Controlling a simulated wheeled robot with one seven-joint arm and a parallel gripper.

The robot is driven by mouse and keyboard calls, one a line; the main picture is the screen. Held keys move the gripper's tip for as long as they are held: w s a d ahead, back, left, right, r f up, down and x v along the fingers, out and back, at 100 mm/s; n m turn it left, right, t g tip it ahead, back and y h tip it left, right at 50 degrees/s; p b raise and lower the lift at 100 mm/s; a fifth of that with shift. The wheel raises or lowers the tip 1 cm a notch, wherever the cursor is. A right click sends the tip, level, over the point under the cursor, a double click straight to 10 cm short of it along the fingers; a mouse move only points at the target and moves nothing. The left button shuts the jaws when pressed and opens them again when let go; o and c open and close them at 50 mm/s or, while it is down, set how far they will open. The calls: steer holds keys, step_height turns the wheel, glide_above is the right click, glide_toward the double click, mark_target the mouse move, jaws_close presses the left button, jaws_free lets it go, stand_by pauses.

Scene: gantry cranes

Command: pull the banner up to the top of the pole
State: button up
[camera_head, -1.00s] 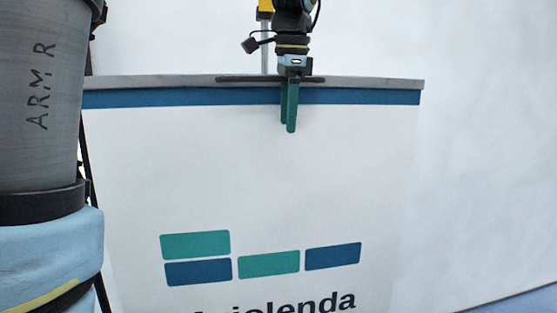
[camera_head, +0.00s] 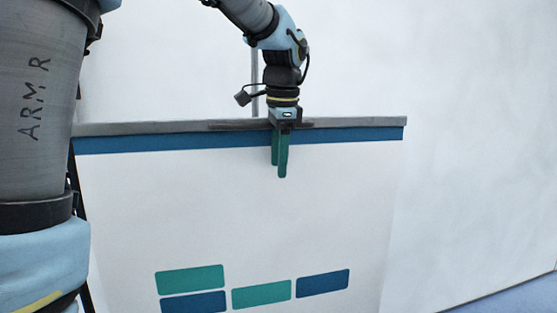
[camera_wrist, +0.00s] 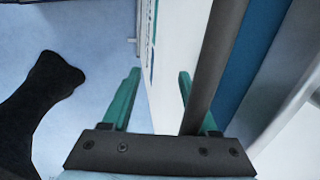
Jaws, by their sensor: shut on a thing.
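The white banner (camera_head: 230,205) has a blue strip along its top and teal and blue blocks lower down. A grey rail (camera_head: 360,124) runs along its upper edge, with a dark handle (camera_head: 232,126) at its middle. My gripper (camera_head: 279,172) points down over the rail, its green fingers against the banner front, shut at the handle. In the wrist view, the dark handle (camera_wrist: 217,60) runs past the right finger, beside the blue strip; exact finger contact is unclear. The thin grey pole (camera_head: 255,80) rises behind the rail; its top is hidden behind my arm.
A pale wall (camera_head: 470,130) stands behind the banner, with open space to the right. The blue floor (camera_head: 525,295) shows at the lower right. A dark leg or strut (camera_head: 81,215) stands at the banner's left edge. A black shape (camera_wrist: 40,100) lies left in the wrist view.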

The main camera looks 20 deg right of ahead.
steer(key=shift+s, duration=0.1)
steer(key=shift+s+r+p, duration=0.15)
steer(key=shift+r+p, duration=0.5)
steer(key=shift+r, duration=0.55)
steer(key=shift+s+r, duration=0.25)
steer(key=shift+r, duration=1)
steer(key=shift+s+r, duration=0.3)
steer(key=shift+r, duration=0.95)
steer(key=shift+s+r, duration=0.25)
steer(key=shift+r, duration=1)
steer(key=shift+o, duration=0.9)
steer(key=shift+s+r, duration=0.25)
steer(key=shift+r, duration=0.9)
